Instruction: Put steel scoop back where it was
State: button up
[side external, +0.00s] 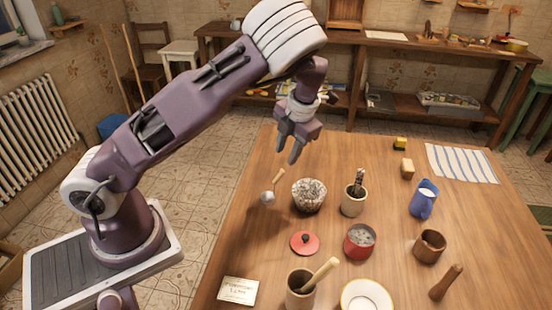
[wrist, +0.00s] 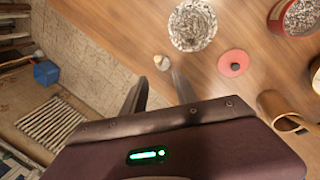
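The steel scoop (side external: 268,198), a small round grey head with a pale wooden handle, is near the left edge of the table in the side view. Its handle slants up to the right; I cannot tell whether it lies, stands or hangs just above the wood. In the wrist view the scoop (wrist: 162,63) is small, just beyond the fingertips. My gripper (side external: 288,150) is above the scoop, pointing down, with a visible gap to the handle. The fingers (wrist: 158,84) are spread with nothing between them. A red tin (side external: 360,241) of grey contents stands farther right.
A speckled bowl (side external: 309,196) stands right of the scoop, with a red lid (side external: 304,243) nearer the camera. A utensil cup (side external: 353,202), blue jug (side external: 424,200), wooden cup (side external: 430,246) and pestle pot (side external: 299,290) crowd the table (side external: 240,250). Its left strip is mostly clear.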

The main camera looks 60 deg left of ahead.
jog(key=s+d+r+m+t+h, duration=0.1)
jog(key=s+d+r+m+h, duration=0.2)
jog(key=s+d+r+m, duration=0.6)
jog(key=s+d+r+m+t+h, duration=0.1)
jog(key=s+d+r+m+h, duration=0.15)
jog(key=s+r+m, duration=0.65)
jog(key=s+r+m+t+y, duration=0.1)
jog(key=s+m+t, duration=0.3)
jog(key=m, duration=1.5)
jog(key=s+y, duration=0.1)
jog(key=s, duration=0.2)
jog(key=shift+s, duration=0.3)
